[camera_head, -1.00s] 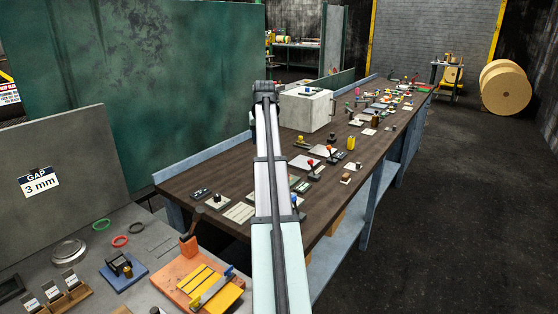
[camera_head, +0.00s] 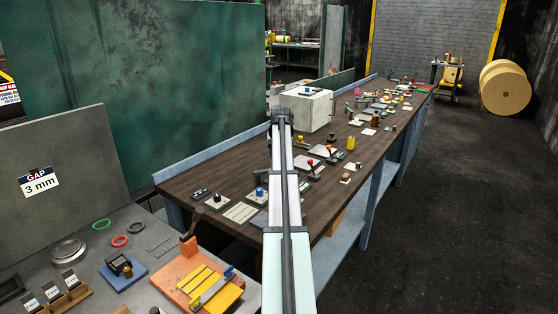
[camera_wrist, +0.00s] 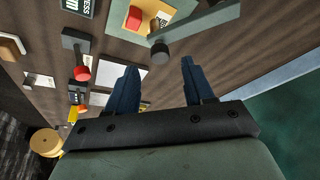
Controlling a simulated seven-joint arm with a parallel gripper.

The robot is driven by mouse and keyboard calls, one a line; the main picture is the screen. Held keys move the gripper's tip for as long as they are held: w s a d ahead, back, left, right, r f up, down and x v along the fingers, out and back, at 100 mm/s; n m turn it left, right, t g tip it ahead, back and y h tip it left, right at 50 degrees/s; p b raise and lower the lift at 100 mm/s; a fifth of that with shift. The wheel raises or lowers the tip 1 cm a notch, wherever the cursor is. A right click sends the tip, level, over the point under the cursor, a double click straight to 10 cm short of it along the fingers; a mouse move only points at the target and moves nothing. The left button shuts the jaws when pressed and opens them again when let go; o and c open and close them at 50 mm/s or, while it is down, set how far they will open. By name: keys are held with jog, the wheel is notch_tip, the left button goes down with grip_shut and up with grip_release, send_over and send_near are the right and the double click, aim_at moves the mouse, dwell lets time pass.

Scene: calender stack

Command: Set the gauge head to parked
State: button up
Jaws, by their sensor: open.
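No readable label in view names the gauge head, so I cannot tell for sure which device it is. In the wrist view a grey-green bar with a dark round knob (camera_wrist: 160,52) lies just beyond my open, empty gripper (camera_wrist: 160,66). The knob appears between the fingertips in the picture; I see no clear contact. A pale plate (camera_wrist: 172,14) with a small green mark and a red piece (camera_wrist: 133,18) lies by the bar. In the head view the end of my arm (camera_head: 282,116) is over the long bench, and its fingers are hidden.
The long dark bench (camera_head: 228,185) carries several levers and plates. A lever with a red knob (camera_wrist: 83,73) stands left of my fingers in the wrist view. A pale box (camera_head: 306,107) stands behind my arm. A blue-knobbed device (camera_head: 260,193) is near the bench's close end.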

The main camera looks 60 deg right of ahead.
jog(key=shift+x, duration=1.95)
jog(key=shift+c, duration=0.5)
grip_shut()
